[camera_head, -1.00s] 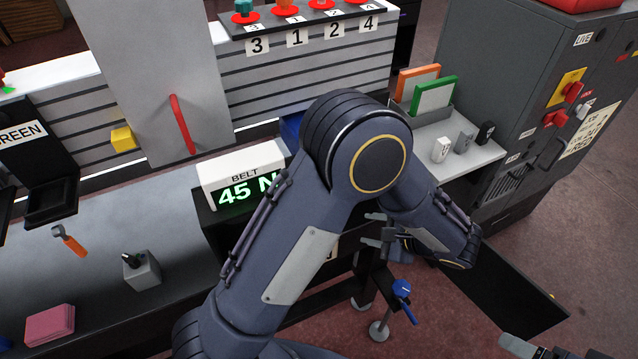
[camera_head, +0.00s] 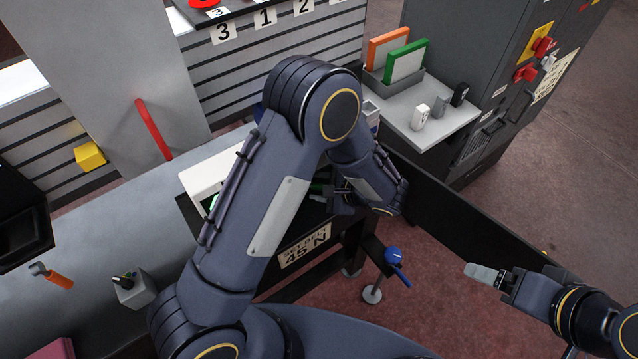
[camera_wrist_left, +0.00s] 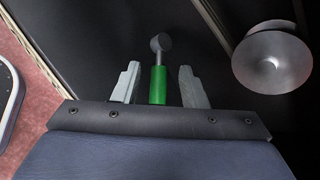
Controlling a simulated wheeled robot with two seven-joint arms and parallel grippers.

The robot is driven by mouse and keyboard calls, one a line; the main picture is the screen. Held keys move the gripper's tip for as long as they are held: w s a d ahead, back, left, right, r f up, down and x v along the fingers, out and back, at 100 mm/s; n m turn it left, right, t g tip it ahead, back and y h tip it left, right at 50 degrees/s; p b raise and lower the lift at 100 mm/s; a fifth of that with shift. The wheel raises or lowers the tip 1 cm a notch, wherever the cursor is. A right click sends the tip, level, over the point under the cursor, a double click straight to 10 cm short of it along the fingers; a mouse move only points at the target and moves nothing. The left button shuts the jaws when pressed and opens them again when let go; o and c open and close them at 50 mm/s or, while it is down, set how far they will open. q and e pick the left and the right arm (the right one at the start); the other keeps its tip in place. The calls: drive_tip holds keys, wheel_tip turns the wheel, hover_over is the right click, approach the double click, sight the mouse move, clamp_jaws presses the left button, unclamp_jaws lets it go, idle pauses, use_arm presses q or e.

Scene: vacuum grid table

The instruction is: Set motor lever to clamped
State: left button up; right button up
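A lever with a green grip (camera_wrist_left: 158,85) and a grey round end stands between my left fingers in the left wrist view. My left gripper (camera_wrist_left: 160,88) is open, with a finger on each side of the grip and a visible gap to each. In the head view my left gripper (camera_head: 328,191) is by the dark bench front beside the belt display, partly hidden by my forearm. A blue-handled lever (camera_head: 396,262) stands lower, right of the bench. I cannot read a label on either lever. My right gripper (camera_head: 484,273) is at the lower right, away from both.
A silver disc (camera_wrist_left: 272,60) is close on the right in the left wrist view. The white belt display (camera_head: 205,178) is partly covered by my arm. A "45 N" plate (camera_head: 305,246) is on the bench front. A long black panel (camera_head: 470,220) stands right of the bench.

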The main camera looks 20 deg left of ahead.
use_arm(q)
drive_tip(key=shift+a+f, duration=0.15)
drive_tip(key=shift+c, duration=0.5)
clamp_jaws()
drive_tip(key=shift+s+f+m+t+b, duration=0.15)
drive_tip(key=shift+m+t+b, duration=0.35)
drive_tip(key=shift+b, duration=0.3)
drive_tip(key=m+b, duration=0.1)
drive_tip(key=s+m+t+h+b, duration=0.1)
drive_tip(key=b, duration=0.1)
drive_tip(key=m+t+h+b, duration=0.1)
drive_tip(key=shift+s+a+f+b, duration=0.1)
drive_tip(key=shift+s+a+b, duration=0.15)
drive_tip(key=shift+b, duration=0.05)
drive_tip(key=shift+s+a+r+m+t+h+b, duration=0.1)
drive_tip(key=shift+s+a+m+t+h+b, duration=0.1)
drive_tip(key=shift+m+t+h+b, duration=0.3)
drive_tip(key=shift+s+a+r+m+t+h+b, duration=0.1)
drive_tip(key=shift+s+m+t+h+b, duration=0.1)
drive_tip(key=shift+m+t+b, duration=0.35)
